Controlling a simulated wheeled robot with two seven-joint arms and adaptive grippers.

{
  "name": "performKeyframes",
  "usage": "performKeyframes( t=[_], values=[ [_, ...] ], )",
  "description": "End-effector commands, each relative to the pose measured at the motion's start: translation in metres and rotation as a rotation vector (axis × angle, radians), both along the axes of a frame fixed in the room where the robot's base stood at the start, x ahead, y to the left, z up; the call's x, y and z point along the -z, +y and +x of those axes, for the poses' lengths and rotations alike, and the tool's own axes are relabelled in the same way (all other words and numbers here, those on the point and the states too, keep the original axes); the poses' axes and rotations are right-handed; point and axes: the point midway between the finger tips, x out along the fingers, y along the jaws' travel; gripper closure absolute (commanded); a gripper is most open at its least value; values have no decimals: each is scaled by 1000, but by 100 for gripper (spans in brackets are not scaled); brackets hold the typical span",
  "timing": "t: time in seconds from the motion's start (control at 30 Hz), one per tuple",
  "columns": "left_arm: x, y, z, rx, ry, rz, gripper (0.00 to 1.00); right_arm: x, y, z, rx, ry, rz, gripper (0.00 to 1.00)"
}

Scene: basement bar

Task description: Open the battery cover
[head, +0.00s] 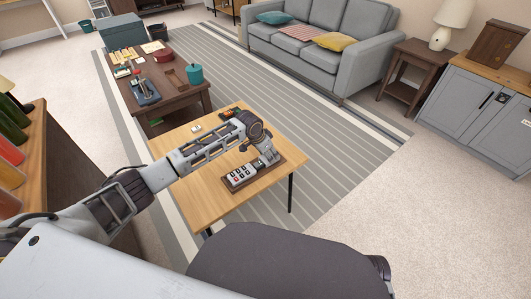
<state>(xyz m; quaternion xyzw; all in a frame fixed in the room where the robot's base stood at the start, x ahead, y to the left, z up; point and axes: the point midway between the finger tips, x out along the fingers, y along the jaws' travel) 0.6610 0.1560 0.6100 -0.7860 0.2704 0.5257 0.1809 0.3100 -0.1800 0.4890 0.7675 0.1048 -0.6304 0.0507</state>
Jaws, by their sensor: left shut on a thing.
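A white device with dark buttons and a red one (240,175) lies on a brown tray (280,164) on the light wooden table. My left gripper (268,160) points down over the tray at the right, far end of the device. It is shut on a part there. The fingers hide most of that part, and I cannot tell whether it is the battery cover or the device's body. I cannot make out the cover separately. My right gripper is not in view.
The light wooden table (215,199) also holds a small white item (196,128) and a dark item with orange (230,113). A cluttered dark coffee table (186,104) stands behind it. The table's front and right surface is bare.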

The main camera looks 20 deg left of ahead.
Motion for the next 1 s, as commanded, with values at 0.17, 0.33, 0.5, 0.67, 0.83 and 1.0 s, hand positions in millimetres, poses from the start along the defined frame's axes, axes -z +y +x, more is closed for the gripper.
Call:
performKeyframes(
  t=[0.17, 0.33, 0.5, 0.67, 0.83, 1.0],
  values=[
    [1, -1, 1, 0, 1, -1, 92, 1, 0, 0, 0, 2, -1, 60],
    [1, -1, 0, 0, 1, -1, 48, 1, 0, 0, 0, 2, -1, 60],
    [1, -1, 0, 0, 1, -1, 27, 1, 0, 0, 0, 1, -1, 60],
    [1, -1, 0, 0, 0, 0, 27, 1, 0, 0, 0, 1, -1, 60],
    [0, -1, 1, 0, 0, 0, 27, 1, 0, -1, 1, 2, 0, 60],
    [-3, 0, 0, 0, -1, -1, 27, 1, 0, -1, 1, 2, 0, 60]
  ],
)
